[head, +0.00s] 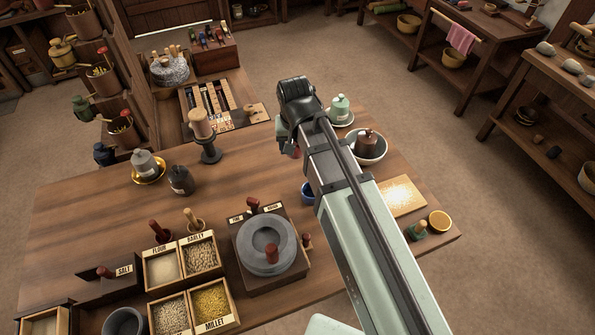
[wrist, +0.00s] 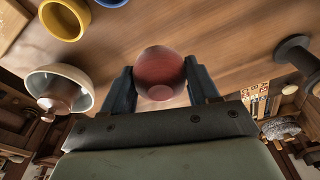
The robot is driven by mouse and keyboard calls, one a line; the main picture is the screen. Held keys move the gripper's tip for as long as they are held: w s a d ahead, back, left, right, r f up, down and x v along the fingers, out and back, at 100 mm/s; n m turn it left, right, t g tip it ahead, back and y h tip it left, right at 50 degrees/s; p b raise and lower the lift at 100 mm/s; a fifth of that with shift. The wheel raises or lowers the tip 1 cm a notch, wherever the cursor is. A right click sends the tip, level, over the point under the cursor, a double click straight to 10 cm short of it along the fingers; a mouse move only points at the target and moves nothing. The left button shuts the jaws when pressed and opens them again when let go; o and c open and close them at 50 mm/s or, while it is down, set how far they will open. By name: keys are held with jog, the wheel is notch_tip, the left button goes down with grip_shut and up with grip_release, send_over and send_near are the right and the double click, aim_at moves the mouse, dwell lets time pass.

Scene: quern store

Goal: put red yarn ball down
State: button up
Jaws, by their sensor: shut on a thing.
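The red yarn ball (wrist: 160,68) is between the two dark fingers of my gripper (wrist: 159,74) in the wrist view. It looks dull red, rounded and flat at the near end. My gripper is shut on it. Wooden table top shows behind the ball; I cannot tell how high the ball is above it. In the head view my arm reaches over the table's right part and hides most of the gripper. Only a small reddish patch, probably the ball, shows beside the arm.
On the table (head: 95,215) stand a quern (head: 265,245), a dark stand (head: 210,153) with a pale spool-like piece, a white bowl (head: 381,155) holding a brown object, a blue bowl (head: 307,192) and a yellow bowl (head: 439,221). Bare wood lies between the stand and quern.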

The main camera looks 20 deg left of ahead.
aim_at(298, 170)
jog(key=shift+w+r, duration=0.1)
jog(key=shift+w, duration=0.9)
jog(key=shift+f+m, duration=0.3)
jog(key=shift+f, duration=4.7)
jog(key=shift+f, duration=0.15)
jog(key=o, duration=1.1)
jog(key=shift+s+d+r, duration=0.1)
jog(key=shift+s+r, duration=0.2)
jog(key=shift+r, duration=1.75)
jog(key=shift+s+d+r, duration=0.15)
jog(key=shift+s+r, duration=0.15)
jog(key=shift+r, duration=1.7)
jog(key=shift+s+d+r, duration=0.1)
jog(key=shift+s+r, duration=0.2)
jog(key=shift+r, duration=1.75)
